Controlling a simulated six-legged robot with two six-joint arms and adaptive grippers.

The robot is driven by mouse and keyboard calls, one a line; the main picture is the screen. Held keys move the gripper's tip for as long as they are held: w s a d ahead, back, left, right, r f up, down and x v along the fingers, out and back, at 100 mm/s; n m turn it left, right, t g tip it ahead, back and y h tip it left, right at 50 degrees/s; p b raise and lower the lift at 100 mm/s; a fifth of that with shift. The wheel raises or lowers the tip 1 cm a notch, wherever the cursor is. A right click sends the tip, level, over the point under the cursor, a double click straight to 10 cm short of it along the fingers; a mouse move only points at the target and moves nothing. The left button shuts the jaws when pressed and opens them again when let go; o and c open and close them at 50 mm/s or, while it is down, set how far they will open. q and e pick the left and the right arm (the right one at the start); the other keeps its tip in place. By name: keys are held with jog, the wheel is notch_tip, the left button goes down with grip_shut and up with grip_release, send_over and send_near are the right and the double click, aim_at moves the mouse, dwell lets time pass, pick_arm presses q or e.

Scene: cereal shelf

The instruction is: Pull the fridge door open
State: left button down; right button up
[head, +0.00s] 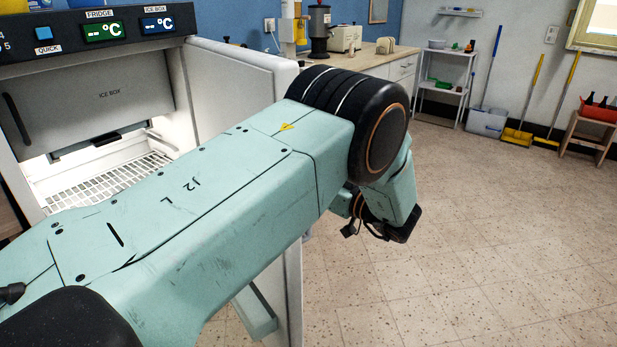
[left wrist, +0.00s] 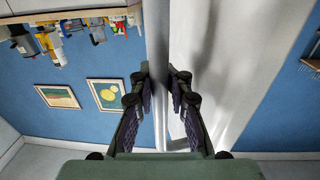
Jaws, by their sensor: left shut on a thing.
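The fridge door (head: 235,85) stands open, its white inner side showing in the head view. The lit interior with a wire rack (head: 105,185) is visible, partly hidden by my left arm. In the left wrist view, my left gripper (left wrist: 163,72) is shut on a pale upright strip of the door (left wrist: 205,50). I cannot tell whether this strip is the handle or the door's edge. In the head view the arm crosses in front of the door, and the fingers are mostly hidden below the wrist. My right gripper is not in view.
The grey ice box flap (head: 105,95) is inside the fridge, below the control panel (head: 100,30). A counter (head: 375,60) with appliances stands behind the door. A white shelf rack (head: 445,70) and brooms stand farther back. The tiled floor (head: 480,240) at right is clear.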

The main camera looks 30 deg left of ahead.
pick_arm(q)
jog(key=shift+w+d, duration=0.15)
jog(key=shift+w, duration=0.05)
jog(key=shift+w, duration=0.1)
dwell(0.4)
jog(key=c, duration=1.8)
grip_release()
jog(key=o, duration=0.5)
jog(key=shift+d+r, duration=0.15)
jog(key=s+d, duration=0.1)
jog(key=d, duration=0.6)
